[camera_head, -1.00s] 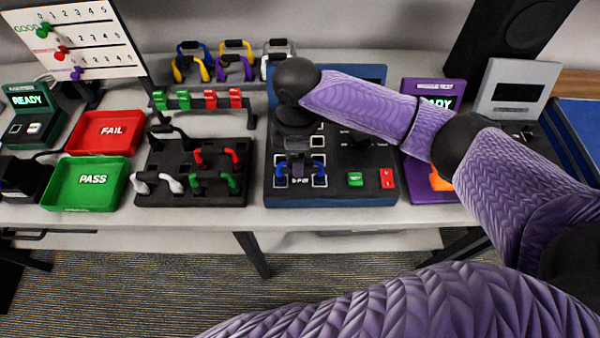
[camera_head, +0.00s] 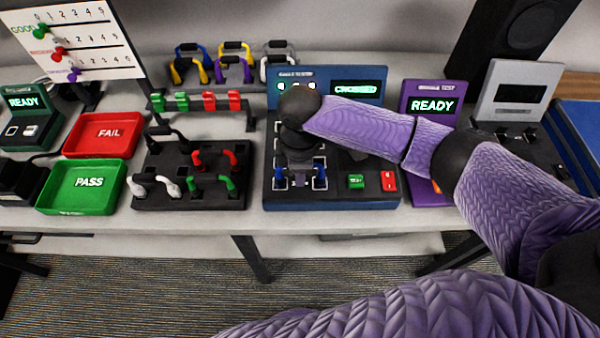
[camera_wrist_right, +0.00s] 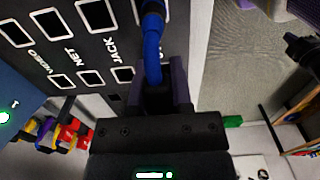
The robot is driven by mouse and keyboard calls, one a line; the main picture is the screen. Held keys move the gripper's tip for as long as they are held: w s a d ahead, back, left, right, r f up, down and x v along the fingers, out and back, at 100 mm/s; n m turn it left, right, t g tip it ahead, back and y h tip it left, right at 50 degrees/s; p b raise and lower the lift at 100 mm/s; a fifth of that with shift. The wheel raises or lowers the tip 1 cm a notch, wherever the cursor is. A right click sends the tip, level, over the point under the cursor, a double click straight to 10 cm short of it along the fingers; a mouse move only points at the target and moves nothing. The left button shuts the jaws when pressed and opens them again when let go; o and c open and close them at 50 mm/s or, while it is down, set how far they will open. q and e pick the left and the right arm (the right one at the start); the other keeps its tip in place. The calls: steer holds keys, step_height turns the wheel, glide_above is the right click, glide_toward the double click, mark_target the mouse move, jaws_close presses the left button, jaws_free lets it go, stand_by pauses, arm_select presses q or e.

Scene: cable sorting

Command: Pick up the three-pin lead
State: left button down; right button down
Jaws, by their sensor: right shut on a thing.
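My right gripper (camera_head: 300,178) is low over the front left of the blue tester (camera_head: 385,203). It is shut on the blue-ended lead (camera_head: 320,177), whose ends stand at the tester's front sockets. The right wrist view shows a blue end of this lead (camera_wrist_right: 152,45) at the fingers (camera_wrist_right: 165,85); the fingers hide its middle. I cannot tell whether it is seated. On the black holder (camera_head: 190,203) lie a white lead (camera_head: 165,182), a green lead (camera_head: 212,184), a red lead (camera_head: 215,157) and a black lead (camera_head: 168,135). I cannot tell which lead has three pins. My left gripper is out of view.
The tester's screen (camera_head: 355,89) reads CROSSED. It has a green button (camera_head: 355,181) and a red button (camera_head: 388,181). A purple tester (camera_head: 432,105) reads READY. Red FAIL (camera_head: 104,134) and green PASS (camera_head: 83,187) trays are at left; a rack of coloured leads (camera_head: 230,52) stands behind.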

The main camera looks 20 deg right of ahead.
step_height(320, 180, up, 10)
steer(key=p, duration=0.3)
steer(key=shift+r, duration=0.1)
steer(key=shift+r+p, duration=0.4)
steer(key=shift+p, duration=0.15)
step_height(320, 180, up, 2)
steer(key=p, duration=0.3)
steer(key=shift+p, duration=0.3)
